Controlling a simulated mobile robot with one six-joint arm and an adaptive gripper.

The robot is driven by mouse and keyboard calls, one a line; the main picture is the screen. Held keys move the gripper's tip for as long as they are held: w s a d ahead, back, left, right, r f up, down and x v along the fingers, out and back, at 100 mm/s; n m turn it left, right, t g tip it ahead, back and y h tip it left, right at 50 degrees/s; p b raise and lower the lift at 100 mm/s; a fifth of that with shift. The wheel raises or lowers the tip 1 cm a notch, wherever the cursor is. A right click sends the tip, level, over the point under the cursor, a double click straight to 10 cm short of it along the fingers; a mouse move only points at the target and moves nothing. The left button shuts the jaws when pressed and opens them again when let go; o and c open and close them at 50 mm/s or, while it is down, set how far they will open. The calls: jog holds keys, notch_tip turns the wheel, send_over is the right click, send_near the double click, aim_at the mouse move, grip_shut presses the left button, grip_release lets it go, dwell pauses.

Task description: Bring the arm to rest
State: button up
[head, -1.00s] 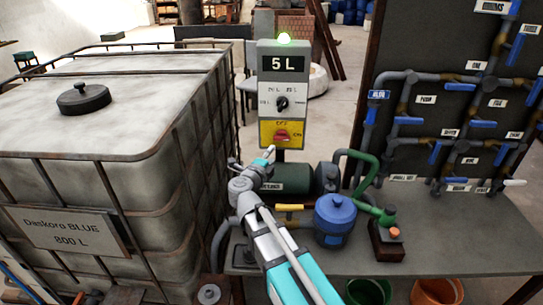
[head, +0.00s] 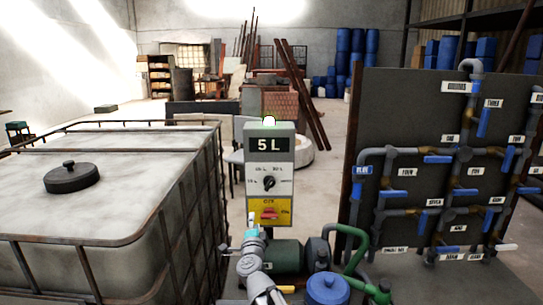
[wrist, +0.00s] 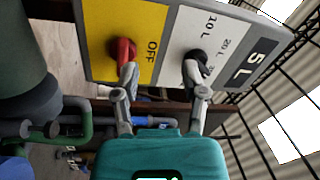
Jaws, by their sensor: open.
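My gripper (head: 252,231) is in front of the lower part of the grey control box (head: 282,151), at the bottom of the head view. In the wrist view my gripper (wrist: 162,82) is open, with nothing between its two fingers. One fingertip overlaps the red switch (wrist: 122,50) on the yellow panel, and the other overlaps the black selector knob (wrist: 196,62). I cannot tell whether either fingertip touches.
A large caged tank (head: 120,225) with a black lid (head: 72,177) stands at left. A dark board (head: 400,110) with pipes and blue valve handles stands at right. A green pump (head: 285,253) and a blue vessel (head: 327,290) sit below the box.

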jog(key=s+d+f+n+g+y+p, duration=0.2)
jog(key=s+d+f+n+g, duration=0.2)
jog(key=f+n+g, duration=0.25)
jog(key=s+d+f+n+g+y+p, duration=0.1)
jog(key=s+d+f+n+g+y, duration=0.25)
jog(key=s+f+n+g, duration=0.35)
jog(key=s+d+f+g+h+p, duration=0.1)
jog(key=s+d+f+g+h, duration=0.1)
jog(key=s+d+g+h, duration=0.4)
jog(key=s+d+n, duration=0.1)
jog(key=s+d, duration=0.4)
jog(key=d, duration=0.4)
jog(key=shift+f, duration=0.3)
